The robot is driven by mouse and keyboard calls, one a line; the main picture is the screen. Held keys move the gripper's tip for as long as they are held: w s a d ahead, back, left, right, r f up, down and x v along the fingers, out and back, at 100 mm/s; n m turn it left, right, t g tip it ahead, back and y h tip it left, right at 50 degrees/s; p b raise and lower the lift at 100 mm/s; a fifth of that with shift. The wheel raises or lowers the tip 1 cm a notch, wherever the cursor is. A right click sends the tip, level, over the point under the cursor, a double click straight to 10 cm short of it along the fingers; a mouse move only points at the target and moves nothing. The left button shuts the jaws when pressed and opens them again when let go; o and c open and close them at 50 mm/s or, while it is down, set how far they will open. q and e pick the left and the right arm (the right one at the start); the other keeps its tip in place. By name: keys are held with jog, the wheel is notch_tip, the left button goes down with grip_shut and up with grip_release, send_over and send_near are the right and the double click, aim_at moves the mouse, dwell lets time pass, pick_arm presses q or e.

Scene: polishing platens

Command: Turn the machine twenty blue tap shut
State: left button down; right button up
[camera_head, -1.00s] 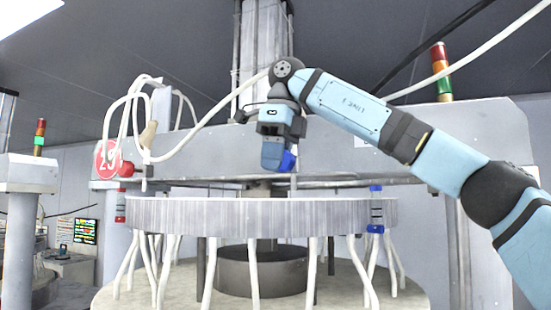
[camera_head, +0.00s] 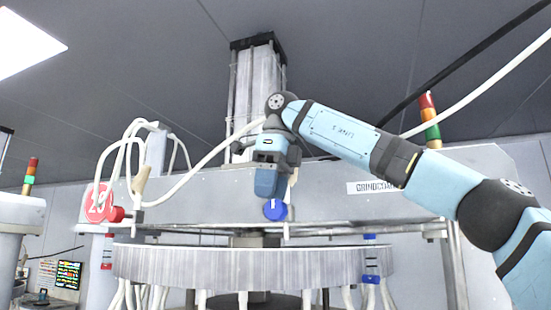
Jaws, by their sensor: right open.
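The blue tap (camera_head: 275,210) is a round blue knob with a short upright white mark, on the front of the machine's grey beam (camera_head: 330,205). My right gripper (camera_head: 268,190) hangs pointing down in front of the beam. It is open, and its fingertips are just above the blue tap, overlapping its top edge in the picture. I cannot tell whether they touch it. A round red sign (camera_head: 98,204) with white digits marks the machine at the left. My left gripper is not in view.
A red tap (camera_head: 117,214) sits beside the sign. White hoses (camera_head: 128,160) loop above the beam. A ribbed grey platen (camera_head: 250,265) lies below. Small blue-capped fittings (camera_head: 370,279) stand at its right edge. A signal lamp (camera_head: 430,120) stands behind my right arm.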

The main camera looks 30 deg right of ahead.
jog(key=r, duration=0.2)
jog(key=s+r, duration=0.1)
jog(key=r, duration=0.1)
jog(key=shift+r, duration=0.4)
jog(key=shift+w+d+r, duration=0.1)
jog(key=shift+d+r, duration=0.15)
jog(key=shift+r, duration=0.8)
jog(key=shift+s+r, duration=0.2)
jog(key=shift+r, duration=0.3)
jog(key=shift+w+d, duration=0.1)
jog(key=shift+f, duration=0.1)
